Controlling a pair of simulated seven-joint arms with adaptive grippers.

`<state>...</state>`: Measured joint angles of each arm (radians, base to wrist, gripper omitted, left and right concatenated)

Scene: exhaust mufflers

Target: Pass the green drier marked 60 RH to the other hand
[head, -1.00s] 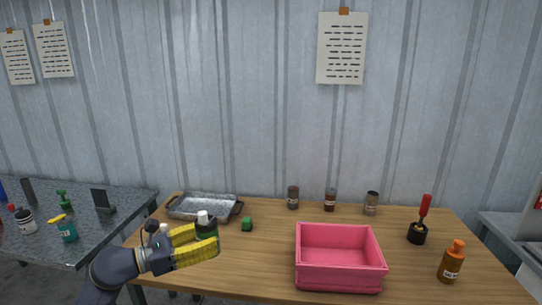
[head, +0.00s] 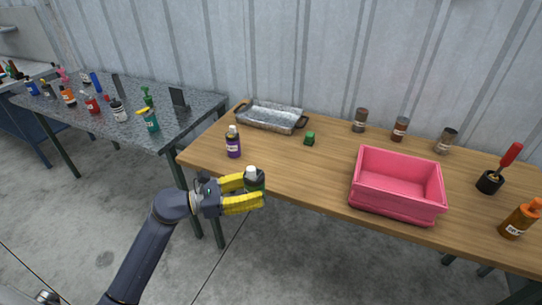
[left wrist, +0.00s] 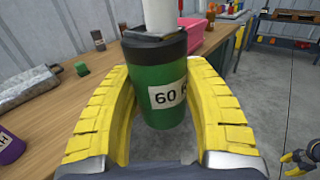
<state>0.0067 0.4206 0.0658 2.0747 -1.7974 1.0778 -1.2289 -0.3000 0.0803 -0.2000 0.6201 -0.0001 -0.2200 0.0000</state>
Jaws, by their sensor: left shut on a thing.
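The green drier marked 60 RH (left wrist: 160,85) is a green cylinder with a black top and a white neck. It also shows in the head view (head: 254,182), partly hidden by yellow fingers. My left gripper (head: 252,190) is shut around its body and holds it upright, in front of the table's front edge. In the left wrist view the label reads "60" and part of a letter. My right gripper (left wrist: 290,164) shows small at the lower right edge of the left wrist view, apart from the drier, its yellow fingers spread and empty.
The wooden table (head: 300,175) holds a pink bin (head: 398,207), a metal tray (head: 270,118), a small green item (head: 309,138), a purple bottle (head: 233,143), several jars and an orange bottle (head: 520,219). A grey table (head: 180,122) with bottles stands left. Open floor lies in front.

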